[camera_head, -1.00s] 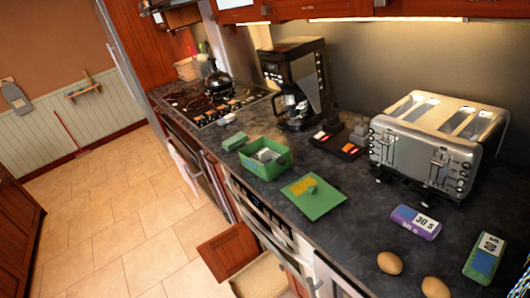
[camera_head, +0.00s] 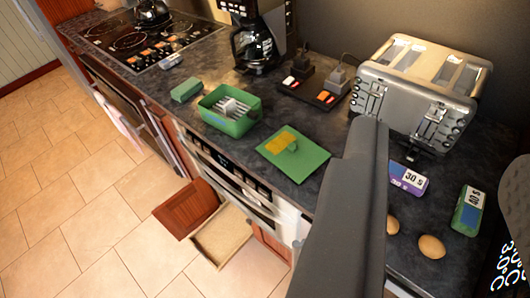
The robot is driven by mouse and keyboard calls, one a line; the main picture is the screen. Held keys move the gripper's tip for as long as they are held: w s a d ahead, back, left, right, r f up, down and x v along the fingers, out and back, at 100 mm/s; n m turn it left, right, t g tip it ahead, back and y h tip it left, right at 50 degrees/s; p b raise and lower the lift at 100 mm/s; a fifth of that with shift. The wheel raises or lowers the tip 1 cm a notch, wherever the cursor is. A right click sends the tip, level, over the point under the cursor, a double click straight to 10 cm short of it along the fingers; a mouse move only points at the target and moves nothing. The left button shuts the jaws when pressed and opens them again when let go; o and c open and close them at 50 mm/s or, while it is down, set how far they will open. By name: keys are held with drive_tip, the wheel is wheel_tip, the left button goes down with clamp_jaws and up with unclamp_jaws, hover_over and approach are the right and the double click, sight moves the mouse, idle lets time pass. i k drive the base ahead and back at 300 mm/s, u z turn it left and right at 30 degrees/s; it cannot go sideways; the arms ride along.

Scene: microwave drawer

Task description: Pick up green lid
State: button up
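The green lid (camera_head: 296,163) is a flat square with a small green knob and a yellow patch. It lies on the dark countertop near the front edge, left of the toaster. The open green box (camera_head: 228,121) stands to its left, with grey-white items inside. A dark grey part of my arm (camera_head: 345,225) rises from the bottom of the picture and ends just right of the lid, apparently well above the counter. No gripper fingertips can be made out. Nothing covers the lid.
A silver toaster (camera_head: 419,95) stands behind right. A purple block (camera_head: 408,180), a green block (camera_head: 468,210) and eggs (camera_head: 431,247) lie to the right. A coffee maker (camera_head: 257,38) and stove (camera_head: 140,38) are behind left. A wooden drawer (camera_head: 222,238) stands open below the counter.

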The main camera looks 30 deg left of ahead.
sight(295, 155)
drive_tip(key=u, duration=0.15)
drive_tip(key=i, duration=1)
drive_tip(key=z, duration=0.1)
